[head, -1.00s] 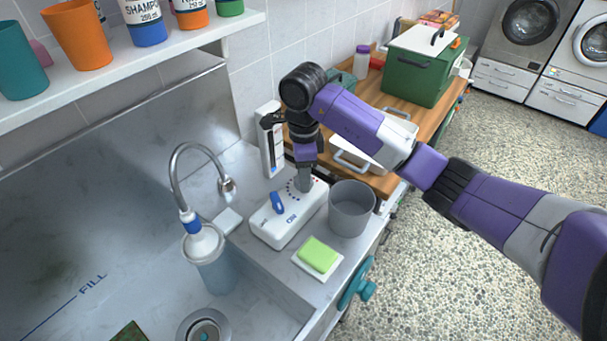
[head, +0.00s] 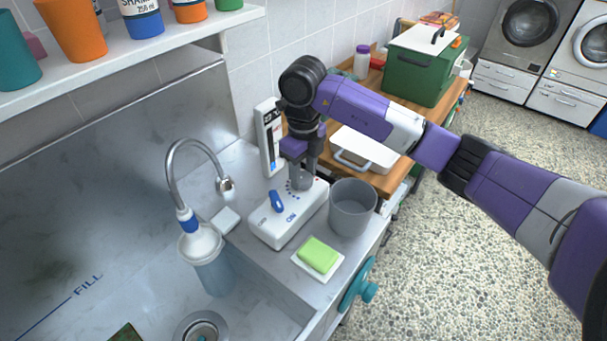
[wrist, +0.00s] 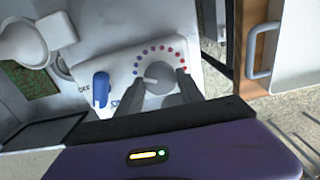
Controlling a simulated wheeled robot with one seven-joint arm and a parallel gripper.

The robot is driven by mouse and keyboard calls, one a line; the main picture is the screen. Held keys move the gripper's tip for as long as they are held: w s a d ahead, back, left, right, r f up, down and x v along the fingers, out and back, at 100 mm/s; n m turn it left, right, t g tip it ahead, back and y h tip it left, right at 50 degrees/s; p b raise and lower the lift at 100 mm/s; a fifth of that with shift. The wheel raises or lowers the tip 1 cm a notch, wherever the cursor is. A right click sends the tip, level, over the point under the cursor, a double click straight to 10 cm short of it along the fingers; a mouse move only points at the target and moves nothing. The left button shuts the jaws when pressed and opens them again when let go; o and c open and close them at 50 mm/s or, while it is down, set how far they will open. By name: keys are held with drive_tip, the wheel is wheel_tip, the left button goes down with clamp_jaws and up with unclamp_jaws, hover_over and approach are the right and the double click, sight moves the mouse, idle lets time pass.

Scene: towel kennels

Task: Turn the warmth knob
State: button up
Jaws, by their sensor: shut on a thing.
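The warmth knob (wrist: 158,80) is a round grey dial with a pale pointer mark, set on a white control box (head: 268,228). An arc of dots running from blue to red surrounds it. In the wrist view the pointer mark points left, toward the blue dots. My gripper (head: 302,181) comes down on the knob from above, with one finger on each side, closed on it. In the head view the fingers hide most of the knob. A blue switch (wrist: 101,90) stands on the same box, between OFF and ON lettering.
A grey cup (head: 352,212) stands close to the right of the box. A green sponge (head: 318,251) lies on a white dish in front. A curved tap (head: 190,150) rises at left over the metal sink. A white display panel (head: 267,150) stands behind the box.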

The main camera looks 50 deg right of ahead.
sight(303, 176)
drive_tip(key=m, duration=0.4)
drive_tip(key=shift+m+b, duration=0.3)
drive_tip(key=shift+b, duration=0.05)
drive_tip(key=shift+m, duration=1.9)
drive_tip(key=shift+r, duration=0.1)
drive_tip(key=o, duration=1.4)
drive_tip(key=shift+r+b, duration=0.85)
drive_tip(key=shift+r, duration=3)
